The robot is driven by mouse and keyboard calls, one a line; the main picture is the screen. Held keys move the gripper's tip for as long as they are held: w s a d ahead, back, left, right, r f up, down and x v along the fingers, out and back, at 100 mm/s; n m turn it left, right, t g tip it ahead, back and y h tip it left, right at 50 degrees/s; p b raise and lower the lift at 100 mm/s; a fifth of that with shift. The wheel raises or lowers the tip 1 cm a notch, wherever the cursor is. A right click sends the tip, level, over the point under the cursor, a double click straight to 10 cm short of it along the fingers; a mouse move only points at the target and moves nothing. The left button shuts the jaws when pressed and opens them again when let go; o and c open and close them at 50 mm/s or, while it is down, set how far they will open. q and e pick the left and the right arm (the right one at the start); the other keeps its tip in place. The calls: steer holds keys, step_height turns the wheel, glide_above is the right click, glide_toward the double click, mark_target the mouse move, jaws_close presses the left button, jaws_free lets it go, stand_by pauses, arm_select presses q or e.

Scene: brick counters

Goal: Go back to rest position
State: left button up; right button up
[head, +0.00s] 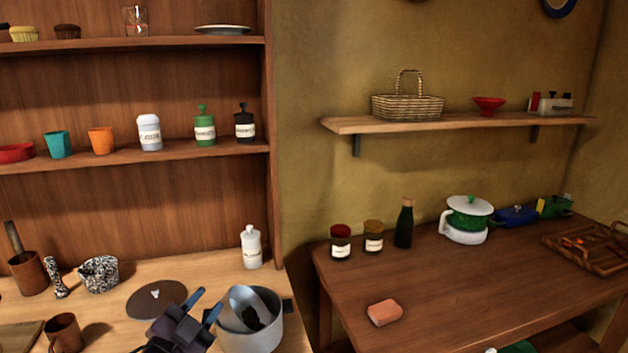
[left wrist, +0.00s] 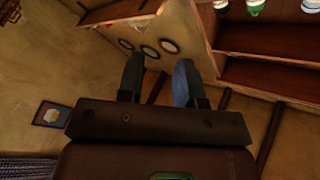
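My left gripper (head: 204,301) is at the bottom of the head view, above the light wooden counter (head: 205,275). Its two blue-tipped fingers are apart with nothing between them. It appears just left of a grey pot (head: 262,338), which has a pale piece and a dark piece inside. The left wrist view also shows the fingers (left wrist: 158,75) apart and empty, with walls and shelves beyond. A dark round lid (head: 155,299) lies on the counter left of the gripper. My right gripper is in neither view.
A white bottle (head: 251,247), speckled mortar (head: 99,274) and brown mug (head: 65,334) stand on the counter. Shelves (head: 180,157) rise behind.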

arm_select(q)
steer(key=s+a+f+n+g+y, duration=0.25)
steer(key=s+f+n, duration=0.2)
steer(key=f, duration=0.45)
steer(key=s+a+f+n+g+y, duration=0.25)
steer(key=s+f+n, duration=0.2)
steer(key=f, duration=0.35)
steer(key=s+a+f+n+g+y, duration=0.1)
steer(key=s+a+f+n+y, duration=0.1)
steer(key=s+f, duration=0.8)
steer(key=s, duration=0.4)
steer(key=shift+a+g, duration=0.4)
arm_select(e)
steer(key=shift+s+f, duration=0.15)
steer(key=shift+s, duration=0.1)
arm_select(q)
steer(key=shift+f, duration=0.1)
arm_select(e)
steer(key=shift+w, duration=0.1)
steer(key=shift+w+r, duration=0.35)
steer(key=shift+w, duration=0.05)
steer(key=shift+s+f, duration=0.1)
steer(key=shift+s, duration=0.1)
